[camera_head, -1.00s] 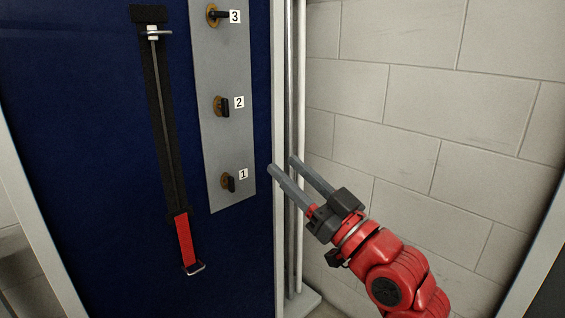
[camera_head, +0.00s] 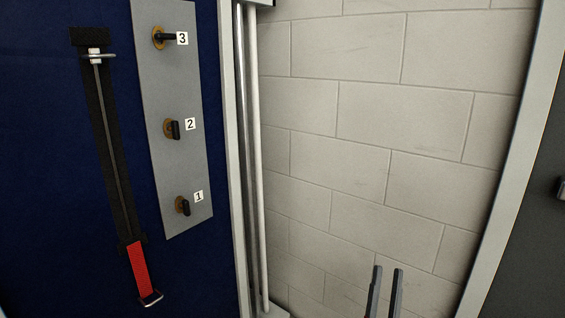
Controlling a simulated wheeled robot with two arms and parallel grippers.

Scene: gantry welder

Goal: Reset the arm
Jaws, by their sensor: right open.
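My right gripper (camera_head: 384,288) shows only by its two grey fingers at the bottom edge, right of centre. The fingers point up, are apart, and have nothing between them. The rest of my right arm is out of the picture. My left arm and gripper are not in view.
A blue panel (camera_head: 55,200) at left carries a grey plate (camera_head: 170,85) with knobs numbered 3 (camera_head: 163,38), 2 (camera_head: 173,129) and 1 (camera_head: 183,206). A red-handled lever (camera_head: 138,268) hangs on a black strip. Vertical pipes (camera_head: 253,150) stand beside a block wall (camera_head: 400,130).

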